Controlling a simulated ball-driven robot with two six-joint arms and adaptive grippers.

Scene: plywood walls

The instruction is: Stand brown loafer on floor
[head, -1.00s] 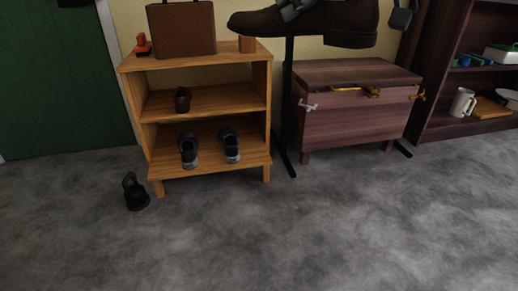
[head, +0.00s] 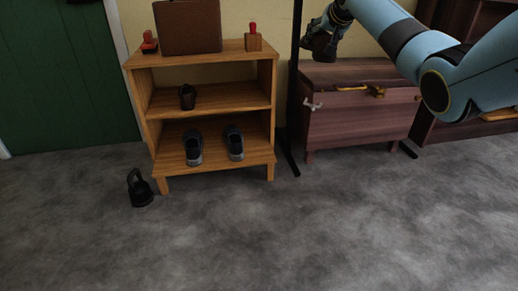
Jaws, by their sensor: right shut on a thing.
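My right gripper (head: 322,36) is at the upper middle of the head view, its arm coming in from the right. It is shut on the brown loafer (head: 319,45), held in the air in front of the wall, above the left end of the wooden chest. The loafer looks small and dark here, and the gripper partly hides it. The grey floor (head: 300,230) is bare across the front. My left gripper is not in view.
A wooden shelf unit (head: 205,174) holds a small brown item (head: 187,96) and a pair of dark shoes (head: 193,147). A wooden chest (head: 355,125) and a black stand (head: 292,120) are behind.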

